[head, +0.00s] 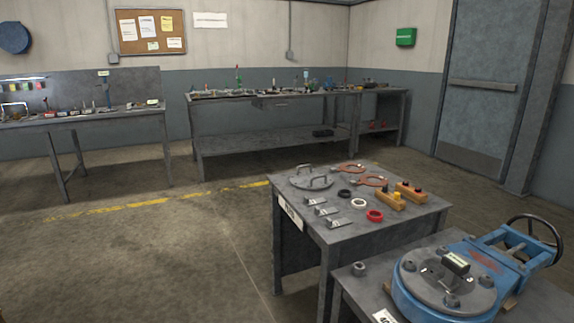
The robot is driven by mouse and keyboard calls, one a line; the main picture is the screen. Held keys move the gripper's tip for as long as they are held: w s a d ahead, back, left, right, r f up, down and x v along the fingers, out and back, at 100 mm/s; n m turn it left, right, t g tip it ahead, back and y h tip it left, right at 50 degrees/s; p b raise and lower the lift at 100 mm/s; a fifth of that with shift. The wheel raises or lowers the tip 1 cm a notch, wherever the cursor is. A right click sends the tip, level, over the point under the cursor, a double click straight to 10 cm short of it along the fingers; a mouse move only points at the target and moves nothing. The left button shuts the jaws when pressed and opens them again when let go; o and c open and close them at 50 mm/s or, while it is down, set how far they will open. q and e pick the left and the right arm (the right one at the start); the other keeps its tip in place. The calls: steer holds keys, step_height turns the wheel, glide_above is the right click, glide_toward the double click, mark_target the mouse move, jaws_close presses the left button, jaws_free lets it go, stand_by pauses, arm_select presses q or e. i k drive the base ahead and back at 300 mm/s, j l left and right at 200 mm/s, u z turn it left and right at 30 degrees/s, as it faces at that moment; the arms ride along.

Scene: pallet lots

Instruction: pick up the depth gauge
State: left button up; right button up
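I cannot tell for sure which thing is the depth gauge. A small black block with a pale label or display (456,263) sits on the grey round cover (430,280) of a blue valve (415,307), in the near right corner. Several small flat metal pieces (326,211) lie in a row on the grey table (300,229) beyond it; they are too small to identify. Neither of my grippers is in view.
The grey table also holds a handled metal disc (310,182), orange rings (370,180), black, white and red rings (375,216), and yellow-orange blocks (390,201). A handwheel (533,240) stands out at right. Cluttered benches (270,95) line the back wall. The left floor is clear.

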mark_target(456, 267)
steer(key=z, duration=1.05)
steer(key=u, duration=0.15)
steer(key=k+j, duration=0.05)
